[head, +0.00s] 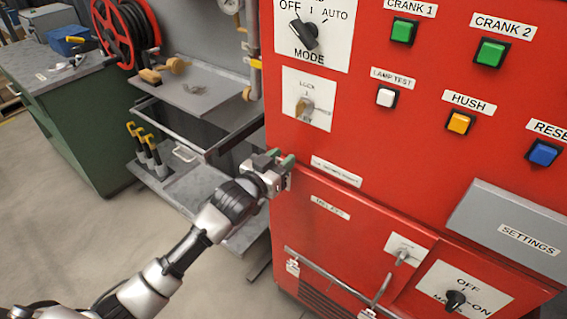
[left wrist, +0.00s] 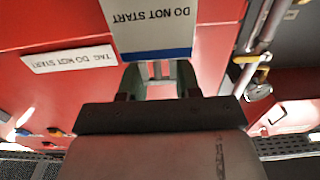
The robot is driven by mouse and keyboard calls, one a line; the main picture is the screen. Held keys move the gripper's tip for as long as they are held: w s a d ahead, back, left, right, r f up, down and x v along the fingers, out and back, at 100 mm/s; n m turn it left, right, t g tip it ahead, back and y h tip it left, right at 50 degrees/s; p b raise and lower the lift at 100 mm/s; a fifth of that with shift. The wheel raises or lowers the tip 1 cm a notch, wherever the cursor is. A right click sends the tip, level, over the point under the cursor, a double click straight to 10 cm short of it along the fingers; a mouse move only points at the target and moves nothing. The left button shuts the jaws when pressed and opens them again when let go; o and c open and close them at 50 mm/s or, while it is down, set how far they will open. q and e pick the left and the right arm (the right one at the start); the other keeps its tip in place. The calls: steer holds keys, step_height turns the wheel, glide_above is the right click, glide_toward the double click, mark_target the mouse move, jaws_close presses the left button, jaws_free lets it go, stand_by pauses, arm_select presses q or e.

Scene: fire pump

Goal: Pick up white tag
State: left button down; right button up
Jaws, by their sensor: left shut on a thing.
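The white tag (left wrist: 152,22) reads "DO NOT START" and has a blue stripe along one edge. It appears upside down in the left wrist view, against the red cabinet. My left gripper (head: 286,163) is at the left edge of the cabinet's front, near the printed tag label (head: 337,171). In the left wrist view its fingers (left wrist: 160,74) meet the tag at the blue-striped edge, and it is shut on the tag. In the head view the tag is hidden or too small to tell. My right gripper is not in view.
The red cabinet (head: 395,160) fills the right side, with a mode knob (head: 304,34), a key switch (head: 304,108), several buttons and a metal handle bar (head: 335,283). A grey shelf cart (head: 190,187) stands close behind my left arm. A green bench (head: 75,130) is farther left.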

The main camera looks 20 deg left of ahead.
arm_select(q)
step_height(320, 180, up, 14)
steer(key=s+a, duration=0.1)
steer(key=s, duration=0.2)
steer(key=shift+b, duration=0.3)
steer(key=shift+f, duration=0.1)
stand_by(0.4)
